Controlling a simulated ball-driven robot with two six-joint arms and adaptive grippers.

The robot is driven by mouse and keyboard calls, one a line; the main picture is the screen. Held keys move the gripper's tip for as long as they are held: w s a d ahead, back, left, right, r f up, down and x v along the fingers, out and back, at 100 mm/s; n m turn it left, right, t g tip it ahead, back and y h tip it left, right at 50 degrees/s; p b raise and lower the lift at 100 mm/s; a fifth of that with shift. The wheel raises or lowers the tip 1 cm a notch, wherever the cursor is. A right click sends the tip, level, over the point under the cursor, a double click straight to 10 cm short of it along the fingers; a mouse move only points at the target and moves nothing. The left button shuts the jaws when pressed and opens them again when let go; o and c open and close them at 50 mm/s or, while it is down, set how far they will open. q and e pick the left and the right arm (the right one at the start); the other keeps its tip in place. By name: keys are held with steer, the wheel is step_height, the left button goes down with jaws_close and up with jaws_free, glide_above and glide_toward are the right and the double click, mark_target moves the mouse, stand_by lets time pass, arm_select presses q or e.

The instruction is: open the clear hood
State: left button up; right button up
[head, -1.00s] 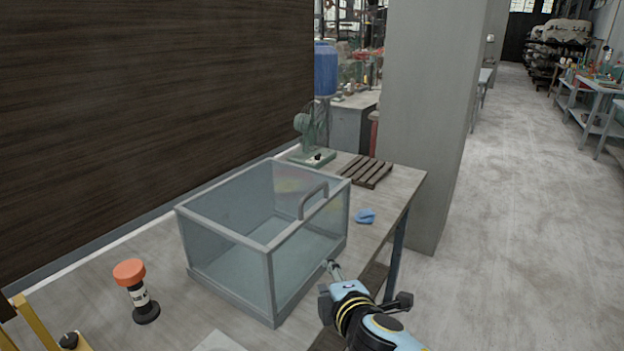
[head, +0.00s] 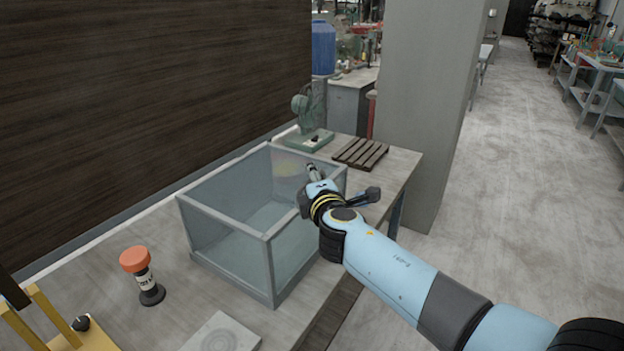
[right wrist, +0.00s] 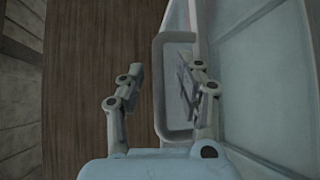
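The clear hood (head: 226,250), a box of clear panels in a grey frame, stands on the workbench in the head view. My right gripper (head: 312,172) is at its right-hand side, by the handle, and hides most of that handle. In the right wrist view the pale loop handle (right wrist: 159,95) stands out from the hood's clear panel (right wrist: 252,65). The two fingers of my right gripper (right wrist: 162,80) are apart, with the handle's outer bar between them; the right finger overlaps the loop's opening. I cannot tell whether either finger touches it. My left gripper is not in view.
A square grey slab (head: 222,335) lies in front. A yellow frame (head: 50,318) is at lower left. A pillar (head: 425,110) rises beyond the bench.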

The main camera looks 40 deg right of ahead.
steer(key=shift+w, duration=0.1)
jaws_close()
stand_by(0.5)
